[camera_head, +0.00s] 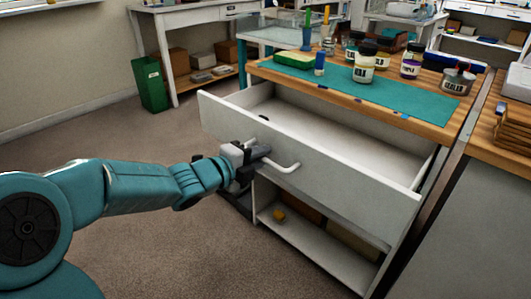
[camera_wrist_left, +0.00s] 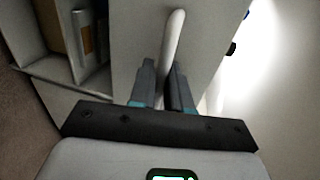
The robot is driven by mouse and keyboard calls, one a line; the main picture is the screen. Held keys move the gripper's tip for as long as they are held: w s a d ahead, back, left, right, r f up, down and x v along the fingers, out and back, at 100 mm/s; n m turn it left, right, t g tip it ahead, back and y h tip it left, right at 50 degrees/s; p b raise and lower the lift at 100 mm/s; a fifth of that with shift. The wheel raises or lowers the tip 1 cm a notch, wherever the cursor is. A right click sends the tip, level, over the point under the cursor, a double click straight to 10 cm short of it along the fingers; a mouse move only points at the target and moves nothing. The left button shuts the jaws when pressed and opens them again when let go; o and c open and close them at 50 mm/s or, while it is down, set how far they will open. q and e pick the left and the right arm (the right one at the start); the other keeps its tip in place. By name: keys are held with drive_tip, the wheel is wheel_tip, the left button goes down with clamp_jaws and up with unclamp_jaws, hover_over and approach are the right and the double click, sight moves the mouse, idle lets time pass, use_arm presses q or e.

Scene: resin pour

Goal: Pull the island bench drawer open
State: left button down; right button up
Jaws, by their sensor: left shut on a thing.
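The island bench drawer (camera_head: 310,165) is white and stands pulled out from under the wooden bench top, with its empty inside showing from above. Its white bar handle (camera_head: 285,166) is on the drawer front. My left gripper (camera_head: 262,155) is at the handle's left part and is shut on it. In the left wrist view the two dark fingers of my left gripper (camera_wrist_left: 163,88) lie on either side of the white handle (camera_wrist_left: 174,40). The fingertips are close to the drawer front (camera_wrist_left: 140,30). My right gripper is not in view.
The bench top carries a teal mat (camera_head: 400,97) with several jars and a green sponge-like block (camera_head: 294,60). Below the drawer is an open shelf (camera_head: 310,250) with boxes. A green bin (camera_head: 151,85) stands at the back left. Carpet (camera_head: 150,240) is clear left of the bench.

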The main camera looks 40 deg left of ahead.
use_arm(q)
drive_tip(key=shift+s, duration=0.45)
drive_tip(key=c, duration=1.3)
unclamp_jaws()
drive_tip(key=shift+c, duration=0.2)
drive_tip(key=p+v, duration=0.4)
drive_tip(key=v, duration=1.2)
drive_tip(key=shift+s, duration=0.2)
drive_tip(key=shift+a, duration=0.1)
